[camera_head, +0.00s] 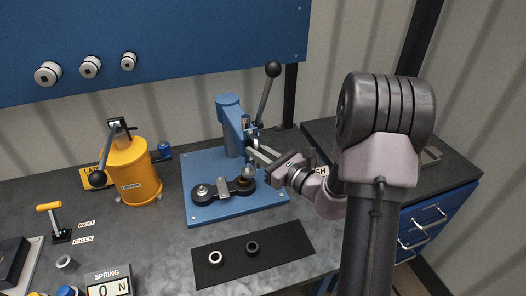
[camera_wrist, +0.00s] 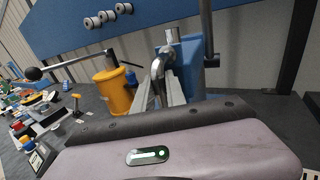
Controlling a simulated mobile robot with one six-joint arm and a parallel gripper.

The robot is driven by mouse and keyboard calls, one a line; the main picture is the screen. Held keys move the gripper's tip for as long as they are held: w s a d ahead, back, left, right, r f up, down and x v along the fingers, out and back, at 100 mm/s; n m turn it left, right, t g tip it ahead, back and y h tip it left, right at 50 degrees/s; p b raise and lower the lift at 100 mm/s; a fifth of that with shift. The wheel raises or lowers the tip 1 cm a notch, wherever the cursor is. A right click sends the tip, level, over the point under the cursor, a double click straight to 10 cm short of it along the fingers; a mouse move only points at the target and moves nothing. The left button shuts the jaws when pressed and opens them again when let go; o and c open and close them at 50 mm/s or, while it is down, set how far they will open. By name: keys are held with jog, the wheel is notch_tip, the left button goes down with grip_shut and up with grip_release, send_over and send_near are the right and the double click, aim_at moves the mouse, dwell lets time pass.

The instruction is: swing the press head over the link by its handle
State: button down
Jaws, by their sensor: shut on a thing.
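The blue press (camera_head: 230,120) stands at the back of its blue base plate (camera_head: 205,215). A long lever with a black ball (camera_head: 272,69) rises from its right side. The dark link (camera_head: 226,190) lies on the plate in front of the column, with a round end at each side. My gripper (camera_head: 254,152) reaches in from the right beside the press head, above the link's right end. Its jaws are shut on the head's handle, which they largely hide.
A yellow canister (camera_head: 130,170) with a black-ball lever stands left of the press. A black mat (camera_head: 255,270) with two rings lies in front. A yellow-handled lever (camera_head: 52,215) and a spring gauge (camera_head: 108,284) are at left. A blue drawer cabinet (camera_head: 425,225) stands at right.

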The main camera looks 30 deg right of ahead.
jog(key=shift+w+a, duration=0.15)
jog(key=shift+a, duration=1.15)
jog(key=c, duration=1.4)
grip_release()
jog(key=shift+o, duration=0.2)
jog(key=v, duration=1.7)
jog(key=shift+s+p, duration=0.2)
jog(key=shift+p, duration=0.1)
